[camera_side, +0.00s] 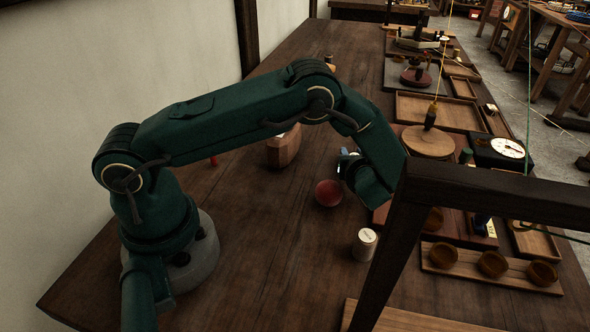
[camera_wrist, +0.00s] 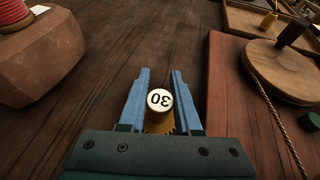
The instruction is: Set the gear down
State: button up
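The gear (camera_wrist: 160,103) shows in the wrist view as a pale cylindrical knob marked 30, with a strip of brass teeth below it. My gripper (camera_wrist: 160,84) has its two blue fingers on either side of the knob, close against it, and appears shut on it. The lower part of the gear is hidden behind the gripper body. In the side view my gripper (camera_side: 346,160) is low over the dark table, partly hidden by my arm, and the gear cannot be made out there. I cannot tell how far the gear is above the table.
A faceted wooden block (camera_wrist: 38,60) stands at left in the wrist view. A reddish board (camera_wrist: 232,95) with a round wooden disc (camera_wrist: 282,75) lies at right. A dark frame (camera_side: 410,215) crosses the foreground.

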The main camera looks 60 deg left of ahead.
jog(key=o, duration=0.3)
jog(key=shift+r, duration=0.1)
jog(key=v, duration=1.1)
jog(key=shift+s+d+r, duration=0.15)
jog(key=shift+s+d, duration=0.05)
jog(key=shift+d, duration=0.1)
jog(key=shift+s+r, duration=0.15)
jog(key=shift+r, duration=0.1)
jog(key=s+a+r+n+g, duration=0.1)
jog(key=n, duration=0.1)
jog(key=s+a+r+n+g+h, duration=0.1)
jog(key=s+a+r+n+g, duration=0.1)
jog(key=n, duration=0.1)
jog(key=shift+s+r, duration=0.15)
jog(key=shift+s, duration=0.1)
jog(key=s+d+r+n+h, duration=0.1)
jog(key=s+r+n+h, duration=0.2)
jog(key=s+n+h, duration=0.2)
jog(key=s+d+r+n+t+h, duration=0.1)
jog(key=s+r+n+h, duration=0.3)
jog(key=s+n, duration=0.5)
jog(key=n+h, duration=0.1)
jog(key=n, duration=0.4)
jog(key=shift+s+d+r, duration=0.25)
jog(key=shift+s+d, duration=0.1)
jog(key=shift+d, duration=0.05)
